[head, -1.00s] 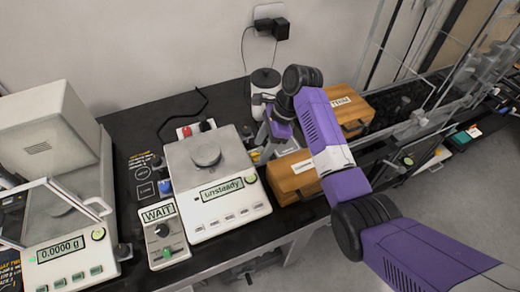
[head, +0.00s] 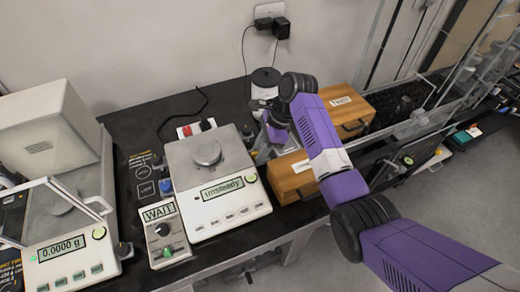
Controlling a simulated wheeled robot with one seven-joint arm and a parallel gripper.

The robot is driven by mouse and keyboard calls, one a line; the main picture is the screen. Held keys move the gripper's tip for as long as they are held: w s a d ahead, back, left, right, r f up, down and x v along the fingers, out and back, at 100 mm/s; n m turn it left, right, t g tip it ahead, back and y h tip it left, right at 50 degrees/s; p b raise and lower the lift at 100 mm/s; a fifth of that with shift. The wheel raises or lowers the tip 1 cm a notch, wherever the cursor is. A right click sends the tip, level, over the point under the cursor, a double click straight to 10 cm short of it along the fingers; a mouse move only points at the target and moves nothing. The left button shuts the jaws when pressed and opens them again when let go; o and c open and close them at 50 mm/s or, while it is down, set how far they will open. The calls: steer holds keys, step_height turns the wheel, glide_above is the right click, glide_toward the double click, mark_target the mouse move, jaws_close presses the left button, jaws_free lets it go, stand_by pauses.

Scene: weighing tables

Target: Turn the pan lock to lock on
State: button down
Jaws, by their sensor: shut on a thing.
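My gripper (head: 264,148) points down beside the rear right side of the middle balance (head: 181,160). Its fingers are small and partly hidden by my wrist. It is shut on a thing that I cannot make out. The balance has a round pan (head: 207,153) on top, and its display (head: 222,188) reads "unsteady". I cannot pick out the pan lock or its setting for sure. A blue knob (head: 165,187) and a dark knob (head: 158,163) stand left of the balance, beside small printed labels on the table.
A control box (head: 160,239) showing "WAIT", with a dark knob and a green switch, stands front left of the balance. Another balance (head: 66,254) reading 0.0000 g is at far left. Wooden boxes (head: 290,180) (head: 350,97) stand close to my arm on the right.

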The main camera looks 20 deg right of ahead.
steer(key=n, duration=0.1)
steer(key=n+g, duration=0.1)
steer(key=n, duration=0.1)
steer(key=shift+w+p, duration=0.25)
steer(key=shift+p, duration=0.15)
steer(key=shift+w+n+g+b, duration=0.2)
steer(key=shift+n+g+b, duration=0.6)
steer(key=shift+n, duration=1.3)
steer(key=c, duration=1.1)
jaws_free()
steer(key=shift+o, duration=0.2)
steer(key=shift+r, duration=0.1)
